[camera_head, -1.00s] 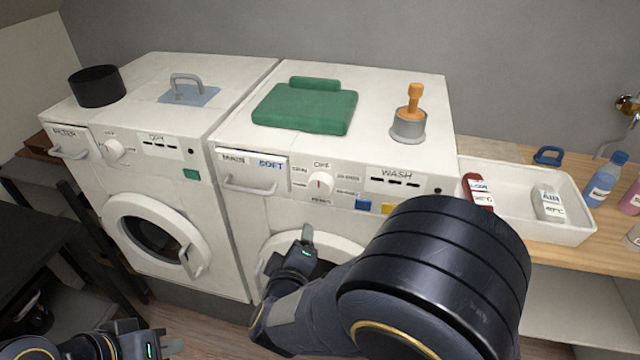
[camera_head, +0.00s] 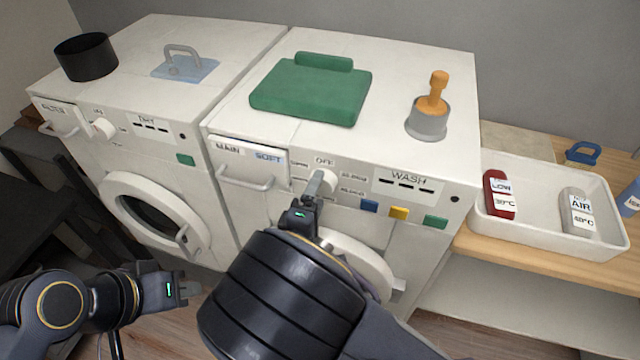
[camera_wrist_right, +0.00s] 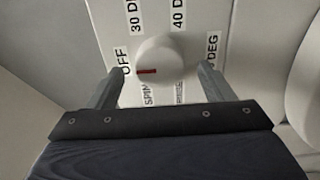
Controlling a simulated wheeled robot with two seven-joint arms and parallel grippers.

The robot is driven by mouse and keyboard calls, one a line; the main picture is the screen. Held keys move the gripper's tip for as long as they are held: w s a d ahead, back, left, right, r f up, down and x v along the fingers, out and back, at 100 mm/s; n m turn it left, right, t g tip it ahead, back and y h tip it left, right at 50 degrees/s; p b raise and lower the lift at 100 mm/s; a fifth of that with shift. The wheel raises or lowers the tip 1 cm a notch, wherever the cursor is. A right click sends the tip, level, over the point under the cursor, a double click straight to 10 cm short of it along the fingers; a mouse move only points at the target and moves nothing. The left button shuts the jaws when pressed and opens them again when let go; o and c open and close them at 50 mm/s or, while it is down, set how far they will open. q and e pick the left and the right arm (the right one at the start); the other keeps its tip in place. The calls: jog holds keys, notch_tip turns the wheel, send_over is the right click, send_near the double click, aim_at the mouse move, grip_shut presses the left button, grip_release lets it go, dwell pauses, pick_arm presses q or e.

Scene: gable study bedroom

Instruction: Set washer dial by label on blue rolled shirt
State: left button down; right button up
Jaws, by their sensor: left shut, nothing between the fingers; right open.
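The washer (camera_head: 400,75) is the right-hand white machine, marked WASH. Its white dial (camera_wrist_right: 158,60) has a red mark pointing at OFF; 30, 40 and another DEG label and SPIN surround it. My right gripper (camera_head: 316,186) is open in front of the dial, one finger on each side in the right wrist view (camera_wrist_right: 158,88); contact cannot be told. My left gripper (camera_head: 190,290) is shut and empty, low before the left machine. A red labelled roll (camera_head: 498,194) reads LOW 30°C, and a grey one (camera_head: 576,212) reads AIR with 40°C. No blue rolled shirt is recognisable.
The rolls lie in a white tray (camera_head: 520,233) on a wooden counter. A drawer handle (camera_head: 245,180) juts out left of the dial, with the round door (camera_head: 360,262) below. A folded green cloth (camera_head: 310,92) and an orange-handled tool in a grey cup (camera_head: 428,122) stand on top.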

jog(key=shift+x, duration=1.1)
jog(key=c, duration=1)
jog(key=shift+o, duration=0.2)
jog(key=shift+m, duration=0.3)
